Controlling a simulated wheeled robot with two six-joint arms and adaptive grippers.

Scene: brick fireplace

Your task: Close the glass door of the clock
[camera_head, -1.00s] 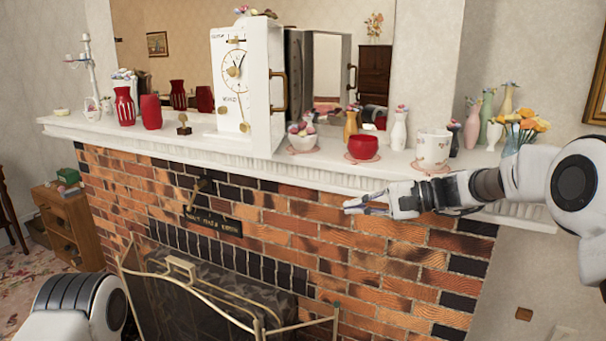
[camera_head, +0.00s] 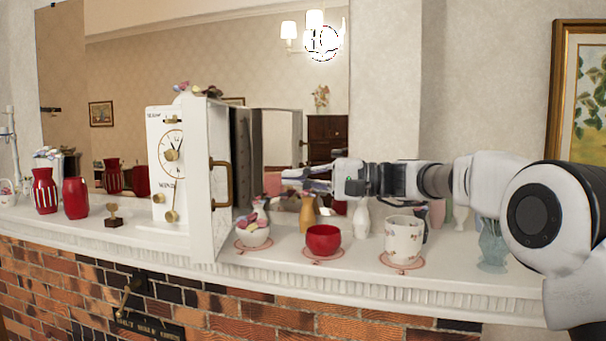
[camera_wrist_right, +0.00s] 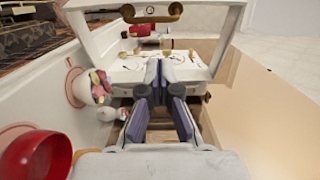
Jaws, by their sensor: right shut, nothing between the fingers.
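The white clock (camera_head: 158,192) stands on the mantel shelf with its dial facing forward. Its glass door (camera_head: 203,225) is open and juts out towards me, with a brass handle (camera_head: 222,184) on its frame. My right gripper (camera_head: 284,176) is shut and empty, raised above the shelf to the right of the door and apart from it. In the right wrist view my gripper fingers (camera_wrist_right: 161,75) point towards the door frame (camera_wrist_right: 94,38), whose handle (camera_wrist_right: 150,13) shows at the top. My left gripper is not in view.
Red vases (camera_head: 76,198) stand left of the clock. A mirror (camera_head: 240,60) backs the shelf.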

